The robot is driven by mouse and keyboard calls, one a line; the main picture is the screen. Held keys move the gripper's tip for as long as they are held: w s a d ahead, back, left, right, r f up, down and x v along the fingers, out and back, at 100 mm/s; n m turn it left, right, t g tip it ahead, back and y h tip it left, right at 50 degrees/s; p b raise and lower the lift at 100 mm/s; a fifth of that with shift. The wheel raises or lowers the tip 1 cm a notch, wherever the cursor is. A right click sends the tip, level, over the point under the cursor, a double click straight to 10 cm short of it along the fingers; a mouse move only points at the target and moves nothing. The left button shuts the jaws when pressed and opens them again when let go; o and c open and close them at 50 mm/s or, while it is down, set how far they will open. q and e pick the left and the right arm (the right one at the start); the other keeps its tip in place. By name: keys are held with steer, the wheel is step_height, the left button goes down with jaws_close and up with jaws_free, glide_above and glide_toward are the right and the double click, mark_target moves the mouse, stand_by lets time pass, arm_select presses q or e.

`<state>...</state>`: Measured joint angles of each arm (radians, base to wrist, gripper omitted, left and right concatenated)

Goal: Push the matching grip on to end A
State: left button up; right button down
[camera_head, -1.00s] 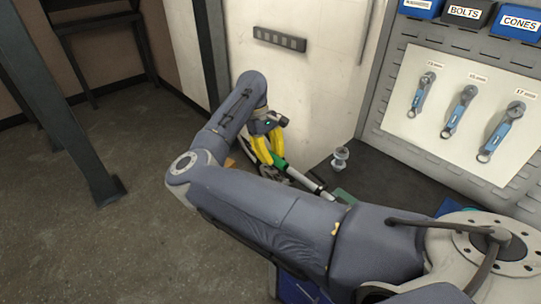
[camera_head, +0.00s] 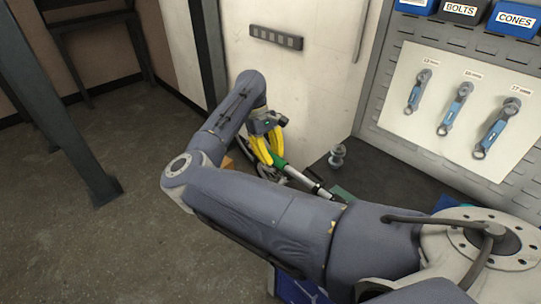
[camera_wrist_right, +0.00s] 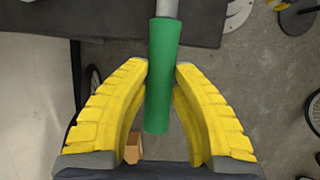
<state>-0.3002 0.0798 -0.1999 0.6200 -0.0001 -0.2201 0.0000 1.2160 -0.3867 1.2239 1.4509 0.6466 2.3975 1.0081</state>
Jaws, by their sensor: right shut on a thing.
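My right gripper (camera_head: 267,150), with yellow ribbed fingers, is shut on a green grip (camera_wrist_right: 160,80); its fingertips are on both sides of the grip in the right wrist view. The grip's upper end meets a grey tube (camera_wrist_right: 167,8); how far it sits over the tube I cannot tell. In the head view the green grip (camera_head: 279,160) shows just beyond the fingers, in line with the light tube (camera_head: 300,178). No end letter is readable. My left gripper is not in view.
A dark bench top (camera_head: 385,170) lies right of the gripper, with a small metal fixture (camera_head: 337,156) on it. Wrenches (camera_head: 455,108) hang on the pegboard behind. A small orange block (camera_wrist_right: 133,147) lies below the gripper. My right arm hides much of the bench.

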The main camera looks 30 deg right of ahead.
mark_target(299, 175)
steer(key=shift+s+d, duration=0.3)
steer(key=shift+s, duration=1.6)
steer(key=shift+s+d, duration=0.3)
steer(key=shift+s, duration=1.6)
steer(key=shift+s+d, duration=0.3)
steer(key=shift+s, duration=1.6)
steer(key=shift+s+f, duration=0.1)
steer(key=shift+s, duration=0.4)
stand_by(0.6)
steer(key=c, duration=1.2)
jaws_free()
steer(key=shift+c, duration=0.2)
steer(key=shift+o, duration=0.6)
steer(key=shift+w, duration=0.1)
